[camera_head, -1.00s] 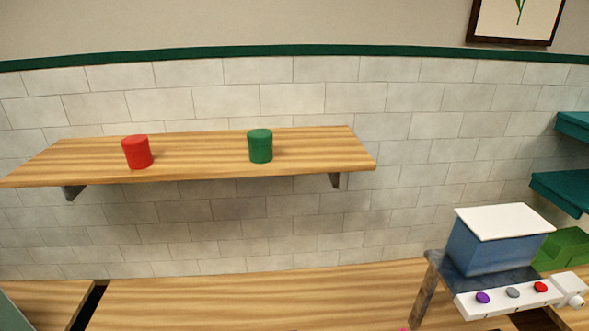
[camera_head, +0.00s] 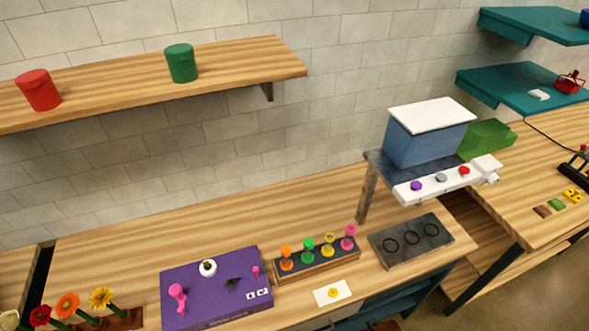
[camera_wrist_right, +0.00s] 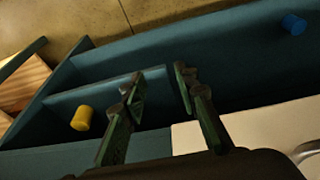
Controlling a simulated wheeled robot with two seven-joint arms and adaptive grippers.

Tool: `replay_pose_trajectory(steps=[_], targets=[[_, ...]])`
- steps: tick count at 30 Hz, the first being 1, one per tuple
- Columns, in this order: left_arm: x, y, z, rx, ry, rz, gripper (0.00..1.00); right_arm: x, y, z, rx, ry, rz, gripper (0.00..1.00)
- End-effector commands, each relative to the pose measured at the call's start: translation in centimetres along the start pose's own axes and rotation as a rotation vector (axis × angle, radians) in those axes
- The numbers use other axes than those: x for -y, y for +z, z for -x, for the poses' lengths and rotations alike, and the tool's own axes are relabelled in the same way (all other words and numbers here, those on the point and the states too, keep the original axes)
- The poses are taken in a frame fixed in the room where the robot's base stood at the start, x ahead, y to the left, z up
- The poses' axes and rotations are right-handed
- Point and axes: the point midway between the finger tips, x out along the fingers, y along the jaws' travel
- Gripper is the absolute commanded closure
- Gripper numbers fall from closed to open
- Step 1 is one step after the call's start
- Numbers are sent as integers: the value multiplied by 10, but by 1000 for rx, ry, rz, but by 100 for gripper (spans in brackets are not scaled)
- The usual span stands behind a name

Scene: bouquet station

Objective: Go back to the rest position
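My right gripper (camera_wrist_right: 159,80) shows only in the right wrist view. Its two green and dark fingers stand apart with nothing between them. Beyond them are dark teal panels, a yellow cylinder (camera_wrist_right: 82,118) to the left and a blue cylinder (camera_wrist_right: 293,25) at the top right. I cannot tell how far they are from the fingers. Neither arm and neither gripper shows in the head view. My left gripper is not in view.
The wooden worktop (camera_head: 110,240) holds a purple board (camera_head: 205,272), a rack with several coloured knobs (camera_head: 318,262) and a grey plate with rings (camera_head: 412,240). Flowers (camera_head: 68,303) stand at the lower left. A blue box machine (camera_head: 430,140) stands at the right. Wall shelf (camera_head: 225,65) carries red and green canisters.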

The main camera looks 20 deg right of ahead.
Motion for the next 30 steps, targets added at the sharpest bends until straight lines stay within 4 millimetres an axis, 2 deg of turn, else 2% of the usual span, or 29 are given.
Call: replay_pose_trajectory(steps=[1,6,8,12,15,18,22,26,30], targets=[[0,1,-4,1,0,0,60,4,12,-30,18,-5,5,72],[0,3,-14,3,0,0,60,16,60,-123,54,-18,22,72],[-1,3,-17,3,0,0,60,20,82,-152,69,-22,28,72],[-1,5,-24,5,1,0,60,29,139,-211,100,-32,45,72],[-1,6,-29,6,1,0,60,34,185,-244,123,-39,57,72],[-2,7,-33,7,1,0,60,37,230,-267,143,-44,68,72],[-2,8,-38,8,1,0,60,39,278,-283,162,-49,80,72],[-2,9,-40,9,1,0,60,39,305,-289,172,-52,88,72],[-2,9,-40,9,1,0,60,39,315,-290,174,-53,90,72]])
